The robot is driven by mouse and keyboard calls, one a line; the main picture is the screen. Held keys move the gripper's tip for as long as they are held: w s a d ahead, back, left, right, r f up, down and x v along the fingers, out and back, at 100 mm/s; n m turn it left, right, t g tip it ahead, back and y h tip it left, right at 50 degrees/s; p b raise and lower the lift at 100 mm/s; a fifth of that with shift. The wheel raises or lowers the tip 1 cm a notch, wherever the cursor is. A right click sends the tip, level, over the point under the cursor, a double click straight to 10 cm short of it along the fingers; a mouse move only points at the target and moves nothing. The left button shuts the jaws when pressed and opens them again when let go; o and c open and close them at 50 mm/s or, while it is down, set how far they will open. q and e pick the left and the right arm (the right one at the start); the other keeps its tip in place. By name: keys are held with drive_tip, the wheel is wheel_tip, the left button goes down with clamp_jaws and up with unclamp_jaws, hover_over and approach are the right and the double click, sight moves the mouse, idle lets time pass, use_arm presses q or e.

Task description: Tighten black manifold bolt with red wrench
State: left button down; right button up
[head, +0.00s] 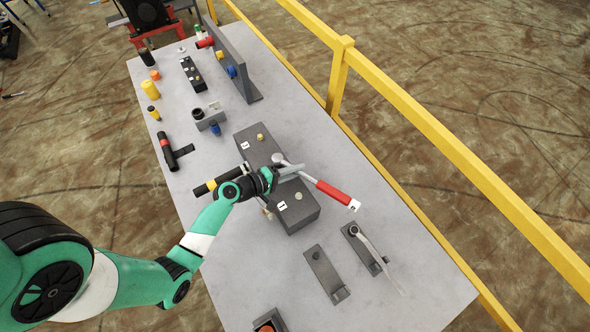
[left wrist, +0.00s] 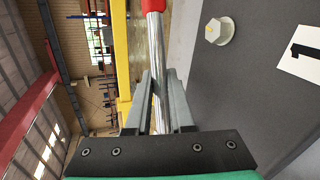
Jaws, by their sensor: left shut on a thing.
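The red wrench has a red handle (head: 333,191) and a silver shaft, which also shows in the left wrist view (left wrist: 157,75). My left gripper (head: 287,173) is shut on its silver shaft above the dark manifold block (head: 285,220). The wrench head (head: 279,158) lies over the middle of the block; I cannot tell if it sits around a bolt. One pale bolt (head: 260,138) stands on the block's far part and another (head: 299,196) on its near part, by a "1" label. A hex bolt (left wrist: 218,30) shows right of the wrench in the left wrist view.
A black and yellow rod (head: 217,184) shows left of the block. A black tool with a red band (head: 166,150) lies farther left. Two grey holders (head: 325,275) stand nearer the front, a grey wrench (head: 375,253) on the right one. A yellow railing (head: 440,130) runs along the right.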

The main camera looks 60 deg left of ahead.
use_arm(q)
drive_tip(key=shift+w+r+n+y+p, duration=0.15)
drive_tip(key=shift+w+n+y+p, duration=0.1)
drive_tip(key=shift+n+y+p, duration=0.25)
drive_tip(key=shift+w+a+y+p, duration=0.2)
drive_tip(key=shift+y+p, duration=0.1)
drive_tip(key=shift+p, duration=0.15)
drive_tip(key=shift+w+a+n+y+p, duration=0.2)
drive_tip(key=shift+n+y+p, duration=0.25)
drive_tip(key=shift+p, duration=0.25)
drive_tip(key=shift+w+a+n+y+p, duration=0.1)
drive_tip(key=shift+w+n+y+p, duration=0.05)
drive_tip(key=shift+n+y+p, duration=0.4)
drive_tip(key=shift+g, duration=0.3)
